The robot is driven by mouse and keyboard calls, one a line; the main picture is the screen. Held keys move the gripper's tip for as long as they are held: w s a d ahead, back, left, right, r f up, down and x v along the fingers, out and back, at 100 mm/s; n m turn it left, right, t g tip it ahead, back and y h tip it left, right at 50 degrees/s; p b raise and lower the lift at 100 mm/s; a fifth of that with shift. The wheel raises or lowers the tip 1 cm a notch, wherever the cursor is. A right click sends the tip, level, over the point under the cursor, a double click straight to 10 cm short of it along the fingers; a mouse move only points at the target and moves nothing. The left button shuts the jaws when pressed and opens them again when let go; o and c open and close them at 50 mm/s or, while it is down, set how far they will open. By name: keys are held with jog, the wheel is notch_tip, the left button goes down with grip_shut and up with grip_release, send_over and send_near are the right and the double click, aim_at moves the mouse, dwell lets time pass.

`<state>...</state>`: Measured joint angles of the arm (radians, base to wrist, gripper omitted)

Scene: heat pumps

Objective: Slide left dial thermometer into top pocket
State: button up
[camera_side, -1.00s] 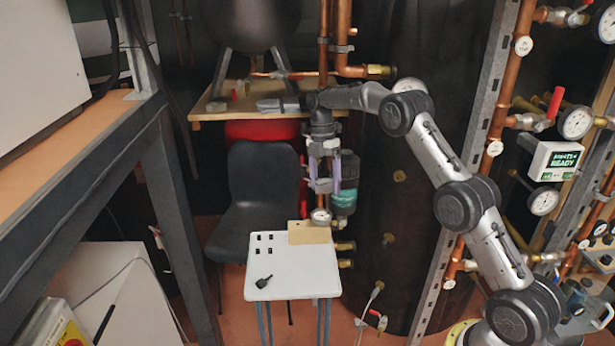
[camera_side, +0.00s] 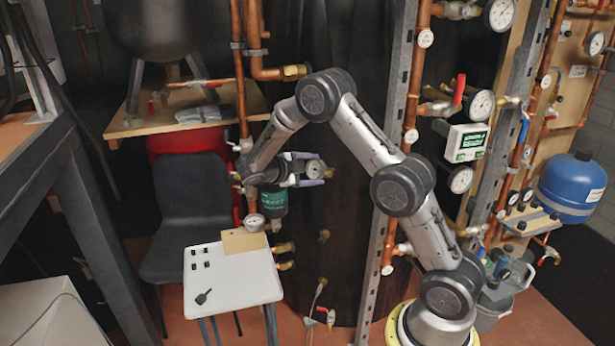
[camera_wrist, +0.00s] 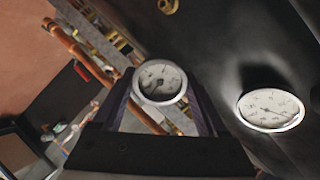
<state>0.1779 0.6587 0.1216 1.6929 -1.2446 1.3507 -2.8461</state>
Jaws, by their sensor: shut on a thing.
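My gripper (camera_side: 325,170) points to the right in front of the dark tank (camera_side: 340,255). In the wrist view the held dial (camera_wrist: 160,82) sits between the two fingers. A second dial (camera_wrist: 270,112) is on the dark tank to its right; my arm seems to hide it in the side view. I cannot tell which is the top pocket.
A white table (camera_side: 230,290) with a wooden block (camera_side: 243,241) and a dial (camera_side: 254,222) beside it stands below left. A green cylinder (camera_side: 268,207) and copper pipe (camera_side: 240,75) are close to my wrist. A metal upright (camera_side: 393,190) stands right of the tank.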

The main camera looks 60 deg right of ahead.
jog(key=shift+w+r+n+t+h, duration=0.1)
jog(key=shift+r+n+t+h, duration=0.05)
jog(key=shift+n+t+h, duration=0.9)
jog(key=shift+w+a+n+t+h, duration=0.1)
jog(key=shift+w+n+t+h, duration=0.05)
jog(key=shift+n+t, duration=0.4)
jog(key=shift+w+a+n+t+h, duration=0.1)
jog(key=shift+n+t, duration=0.2)
jog(key=shift+t, duration=0.4)
jog(key=shift+w+a+n+t, duration=0.1)
jog(key=shift+a+n+t, duration=0.05)
jog(key=shift+n+t, duration=0.2)
jog(key=shift+w+a+f+n+t+h, duration=0.1)
jog(key=shift+f+n+t+h, duration=0.15)
jog(key=shift+f+t+h, duration=0.1)
jog(key=d+f+h, duration=0.1)
jog(key=d+f, duration=0.2)
jog(key=f, duration=0.6)
jog(key=shift+w+d+f, duration=0.25)
jog(key=shift+d+f, duration=0.15)
jog(key=shift+w+d, duration=0.2)
jog(key=shift+d, duration=1.55)
jog(key=shift+d, duration=0.25)
